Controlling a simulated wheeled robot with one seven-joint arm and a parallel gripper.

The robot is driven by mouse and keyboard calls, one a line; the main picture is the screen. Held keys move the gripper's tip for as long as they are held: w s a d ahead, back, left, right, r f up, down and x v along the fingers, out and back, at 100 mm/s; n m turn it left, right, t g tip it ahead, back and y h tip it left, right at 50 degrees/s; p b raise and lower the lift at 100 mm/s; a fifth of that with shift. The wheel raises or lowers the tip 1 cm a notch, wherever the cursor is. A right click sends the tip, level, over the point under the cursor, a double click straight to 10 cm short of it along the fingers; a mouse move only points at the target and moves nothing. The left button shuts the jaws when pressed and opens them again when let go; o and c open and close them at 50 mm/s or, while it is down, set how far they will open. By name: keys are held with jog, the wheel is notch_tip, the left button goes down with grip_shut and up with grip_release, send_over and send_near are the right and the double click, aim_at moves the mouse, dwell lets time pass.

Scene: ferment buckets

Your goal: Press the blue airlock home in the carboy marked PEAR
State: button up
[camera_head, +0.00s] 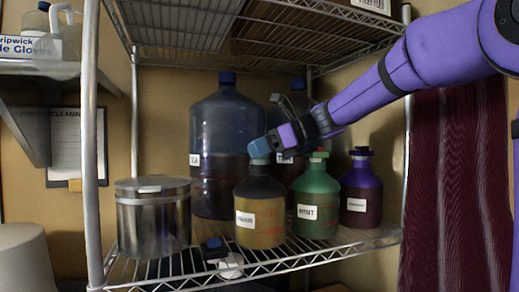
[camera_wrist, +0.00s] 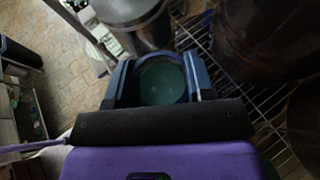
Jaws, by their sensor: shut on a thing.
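My gripper (camera_head: 262,150) reaches in from the upper right and is shut on a round teal-blue piece at the top of the front carboy. In the wrist view the fingers (camera_wrist: 160,72) flank this teal piece (camera_wrist: 162,82), seen from above. It looks like an airlock or cap; how deep it sits is hidden by the fingers. The front carboy (camera_head: 260,215) is upright, with a dark upper part, yellowish lower part and a white label too small to read. A green carboy (camera_head: 316,197) and a purple carboy (camera_head: 360,195) stand to its right, both labelled; I cannot tell which reads PEAR.
All stand on a wire shelf (camera_head: 285,263). A large dark blue jug (camera_head: 218,125) stands behind, a steel pot (camera_head: 153,220) at left. A small blue item (camera_head: 213,244) and a white item (camera_head: 230,265) lie near the front edge. Metal posts (camera_head: 92,150) frame the rack.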

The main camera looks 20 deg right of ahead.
dwell(0.4)
jog(key=o, duration=1.1)
jog(key=shift+c, duration=0.2)
jog(key=shift+r, duration=0.1)
jog(key=v, duration=1.1)
jog(key=s+a+f+n+g+h, duration=0.1)
jog(key=s+f+n+h, duration=1)
jog(key=s+f+n, duration=1.2)
jog(key=shift+s+a+n+g+h, duration=0.3)
jog(key=shift+s+a+n+h, duration=0.15)
jog(key=shift+s, duration=0.3)
